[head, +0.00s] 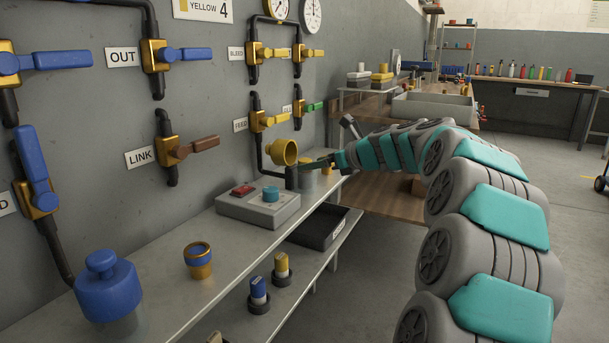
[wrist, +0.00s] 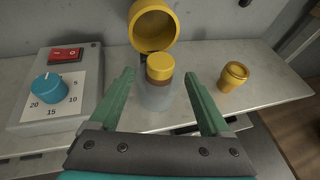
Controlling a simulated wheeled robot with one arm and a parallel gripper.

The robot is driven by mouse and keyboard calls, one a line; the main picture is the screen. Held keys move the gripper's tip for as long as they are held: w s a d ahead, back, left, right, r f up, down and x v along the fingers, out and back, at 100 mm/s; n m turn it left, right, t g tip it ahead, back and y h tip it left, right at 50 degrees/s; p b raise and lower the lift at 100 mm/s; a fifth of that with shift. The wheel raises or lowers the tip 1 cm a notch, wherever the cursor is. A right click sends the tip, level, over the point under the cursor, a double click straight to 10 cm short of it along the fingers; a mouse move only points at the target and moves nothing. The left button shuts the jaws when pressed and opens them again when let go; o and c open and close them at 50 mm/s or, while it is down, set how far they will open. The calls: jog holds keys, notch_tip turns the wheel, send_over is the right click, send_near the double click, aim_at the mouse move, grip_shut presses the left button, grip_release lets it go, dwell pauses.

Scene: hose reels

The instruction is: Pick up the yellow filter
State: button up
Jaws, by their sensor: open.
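In the wrist view, a filter with a yellow top and brown band (wrist: 159,70) stands upright in a clear grey bowl (wrist: 157,97) on the shelf. My gripper (wrist: 160,88) is open, one finger on each side of the bowl, with visible gaps to both. In the head view, my gripper (head: 318,163) is at the far end of the shelf. The open yellow housing cap (head: 283,153) hangs from a pipe just behind the bowl.
A grey control box (head: 258,207) with a red switch and blue knob stands left of the bowl. A small yellow cup (wrist: 233,76) stands to its right. A blue filter (head: 258,290) and a blue-and-gold cup (head: 198,260) stand nearer. A black bin (head: 320,228) sits below the shelf.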

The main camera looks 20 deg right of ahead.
jog(key=x, duration=0.2)
jog(key=shift+w+a+f, duration=0.1)
jog(key=shift+w+f, duration=0.05)
jog(key=shift+w, duration=0.15)
grip_shut()
dwell(0.3)
